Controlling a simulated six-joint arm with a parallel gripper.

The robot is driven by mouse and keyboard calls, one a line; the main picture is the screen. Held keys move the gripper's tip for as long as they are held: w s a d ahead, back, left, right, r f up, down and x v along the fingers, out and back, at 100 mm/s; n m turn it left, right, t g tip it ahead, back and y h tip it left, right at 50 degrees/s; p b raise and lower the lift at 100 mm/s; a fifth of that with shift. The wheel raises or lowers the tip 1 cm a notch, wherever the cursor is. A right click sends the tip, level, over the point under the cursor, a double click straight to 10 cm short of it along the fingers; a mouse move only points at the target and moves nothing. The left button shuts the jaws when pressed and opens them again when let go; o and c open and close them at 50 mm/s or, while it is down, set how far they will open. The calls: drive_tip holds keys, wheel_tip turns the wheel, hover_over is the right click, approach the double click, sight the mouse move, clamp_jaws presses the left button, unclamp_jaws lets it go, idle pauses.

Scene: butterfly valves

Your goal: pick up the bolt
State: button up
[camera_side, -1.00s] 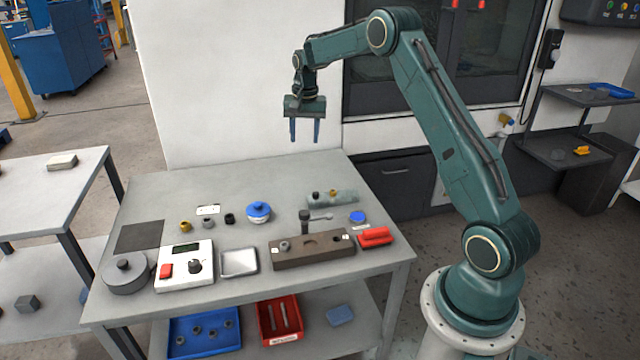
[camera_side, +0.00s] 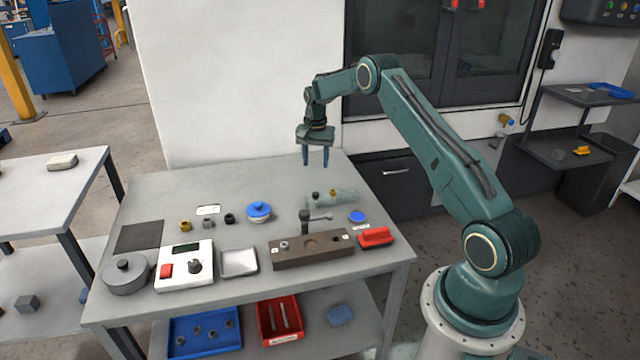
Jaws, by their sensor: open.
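A dark upright piece with a wide head, which looks like the bolt (camera_side: 304,220), stands at the back edge of a brown block (camera_side: 340,250). I cannot tell whether it sits in the block or just behind it. My gripper (camera_side: 316,160) points down with its two blue fingers apart and nothing between them. It hangs above the back of the table, higher than the bolt and slightly to its right, clear of it.
A grey-green roll (camera_side: 345,198) with small fittings and a wrench (camera_side: 322,216) lie behind the block. A red piece (camera_side: 376,237) and a blue disc (camera_side: 357,216) are at right. A blue-lidded pot (camera_side: 259,211), a white tray (camera_side: 239,262) and a control box (camera_side: 184,267) are at left.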

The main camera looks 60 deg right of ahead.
hover_over(316, 193)
wheel_tip(316, 193, down, 7)
drive_tip(key=shift+a+r, duration=0.1)
drive_tip(key=shift+a, duration=0.05)
drive_tip(key=shift+f, duration=2.6)
drive_tip(key=shift+c, duration=0.5)
clamp_jaws()
